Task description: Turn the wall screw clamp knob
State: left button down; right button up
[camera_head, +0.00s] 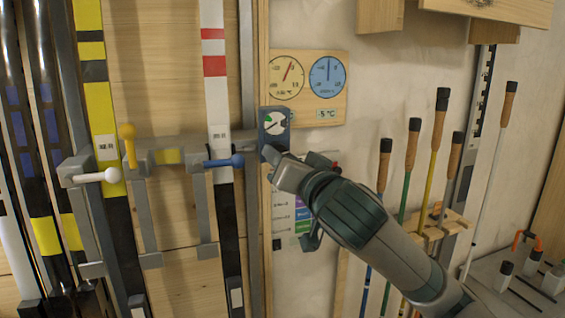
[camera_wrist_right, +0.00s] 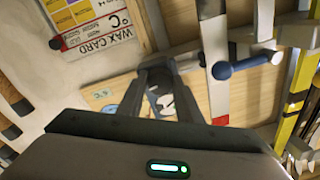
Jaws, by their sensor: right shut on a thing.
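A dark blue wall plate (camera_head: 274,113) with a small round dial of white, green and dark parts is fixed on the wooden post, left of centre in the head view. My right gripper (camera_head: 272,158) reaches up from the lower right to the foot of this plate. It is shut on the clamp knob, which its fingers hide almost wholly. In the right wrist view the two dark fingers (camera_wrist_right: 160,78) stand close together, with part of the dial (camera_wrist_right: 163,100) showing between them. My left gripper is in neither view.
Left are upright skis in a metal rack with white (camera_head: 104,176), yellow (camera_head: 128,145) and blue (camera_head: 223,161) handled clamps. A card (camera_head: 287,215) is partly behind my arm. Several cork-handled poles (camera_head: 411,146) stand at right.

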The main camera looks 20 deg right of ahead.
dwell(0.3)
jog(key=o, duration=1)
